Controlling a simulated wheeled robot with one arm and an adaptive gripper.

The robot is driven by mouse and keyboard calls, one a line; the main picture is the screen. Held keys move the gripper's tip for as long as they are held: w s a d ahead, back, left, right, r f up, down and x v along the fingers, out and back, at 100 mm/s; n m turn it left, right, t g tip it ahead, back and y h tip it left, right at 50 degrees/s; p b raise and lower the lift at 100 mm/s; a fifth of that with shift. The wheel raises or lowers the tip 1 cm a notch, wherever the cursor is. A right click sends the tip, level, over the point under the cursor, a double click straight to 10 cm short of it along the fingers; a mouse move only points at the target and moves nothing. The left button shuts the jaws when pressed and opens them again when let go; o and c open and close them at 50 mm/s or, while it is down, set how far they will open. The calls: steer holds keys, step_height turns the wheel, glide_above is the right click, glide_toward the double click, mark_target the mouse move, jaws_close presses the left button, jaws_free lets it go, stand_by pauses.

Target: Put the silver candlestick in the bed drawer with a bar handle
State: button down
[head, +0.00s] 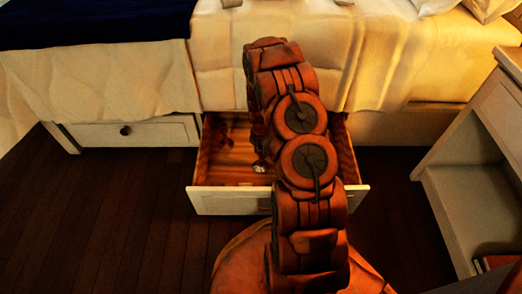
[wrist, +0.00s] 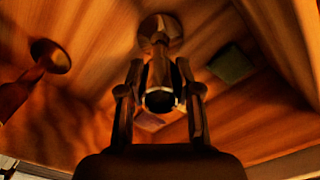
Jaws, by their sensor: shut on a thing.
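The candlestick (wrist: 160,62) is between the two fingers of my gripper (wrist: 159,75) in the wrist view. Its open cup faces the camera and its round base points away, toward the drawer floor. The bed drawer (head: 230,202) is pulled open in the head view, with a handle (head: 265,204) on its front, partly hidden by my arm. My gripper (head: 260,150) is down inside the drawer, shut on the candlestick. A small pale, shiny part of the candlestick (head: 259,168) shows below it. I cannot tell whether its base touches the drawer floor.
Inside the drawer lie a brown object with a round end (wrist: 48,57), a dark green block (wrist: 231,64) and a small purplish item (wrist: 150,122). A shut drawer with a round knob (head: 125,131) is at left. A nightstand (head: 470,165) stands at right.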

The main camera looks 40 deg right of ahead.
steer(key=c, duration=0.8)
jaws_free()
steer(key=shift+r, duration=0.1)
step_height(320, 180, up, 12)
steer(key=p, duration=0.4)
steer(key=s+a+r+m, duration=0.45)
steer(key=a+r, duration=0.35)
steer(key=r, duration=0.3)
steer(key=s+a+r+m+g, duration=0.3)
steer(key=s+a+r+m, duration=0.7)
steer(key=s+a+r, duration=0.65)
steer(key=s+m, duration=0.1)
steer(key=s, duration=0.3)
steer(key=s+r+m, duration=0.1)
steer(key=s+m, duration=0.1)
steer(key=s, duration=0.2)
steer(key=s+m, duration=0.2)
steer(key=s, duration=0.3)
steer(key=shift+a+r+g, duration=0.3)
steer(key=shift+r+g, duration=0.1)
